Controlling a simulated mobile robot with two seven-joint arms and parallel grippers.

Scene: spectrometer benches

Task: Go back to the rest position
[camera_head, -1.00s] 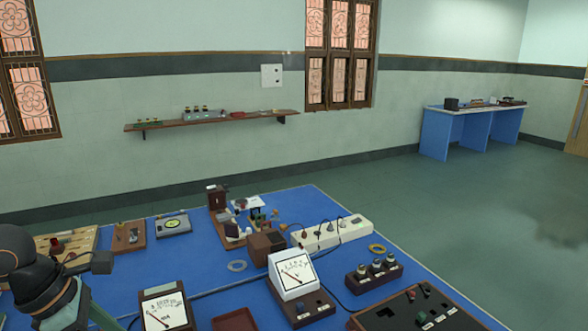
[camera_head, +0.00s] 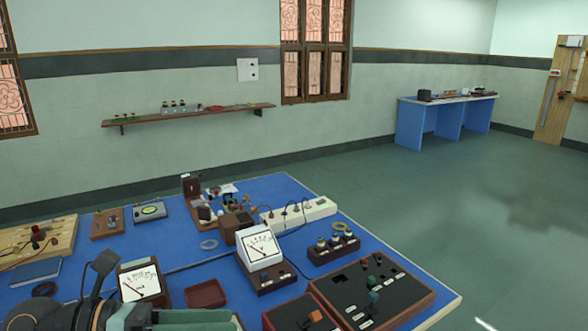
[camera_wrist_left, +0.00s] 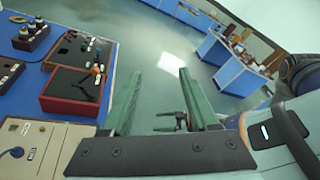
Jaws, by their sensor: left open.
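My left gripper shows in the left wrist view (camera_wrist_left: 160,72) with its two green fingers spread apart and nothing between them. It points past the blue bench's edge, over open floor. In the head view my left arm is at the bottom left, with green gripper parts (camera_head: 190,318) low over the bench's near side. The blue bench (camera_head: 330,262) holds the instruments. My right gripper cannot be made out; a small dark pronged shape (camera_wrist_left: 172,118) below the fingers in the wrist view is too small to identify.
Near the arm are a dial meter (camera_head: 140,285), a red tray (camera_head: 205,294), a white voltmeter (camera_head: 260,248) and a dark control board (camera_head: 370,290). A white power strip (camera_head: 300,211) lies farther back. Floor (camera_head: 450,200) is clear to the right, before another blue bench (camera_head: 410,125).

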